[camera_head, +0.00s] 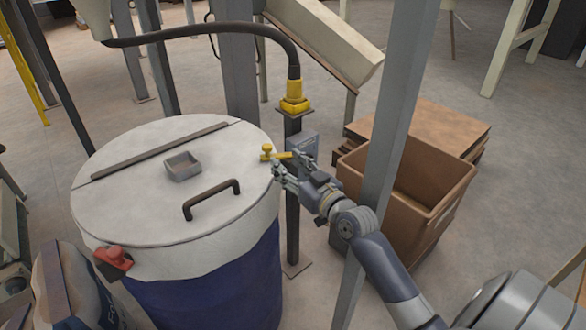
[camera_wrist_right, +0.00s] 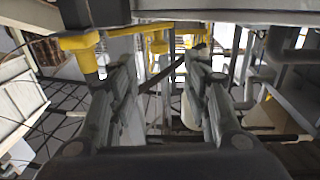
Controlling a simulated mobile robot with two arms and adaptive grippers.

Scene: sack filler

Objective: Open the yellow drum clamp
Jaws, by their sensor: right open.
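The yellow drum clamp (camera_head: 267,153) sits at the right rim of the drum's pale lid (camera_head: 130,205), with a short yellow bar running to the right. My right gripper (camera_head: 278,170) is open right beside it, just below the bar. I cannot tell whether they touch. In the right wrist view a yellow part, apparently the clamp (camera_wrist_right: 79,42), shows at upper left, outside the left finger. My right gripper's fingers (camera_wrist_right: 160,68) are spread there, with nothing clearly held between them. My left gripper is not in view.
A red clamp (camera_head: 114,259) is on the drum's front left rim. The lid carries a dark handle (camera_head: 211,200) and a small grey box (camera_head: 182,166). A grey post (camera_head: 388,130) stands close to my right arm, before a brown bin (camera_head: 440,215).

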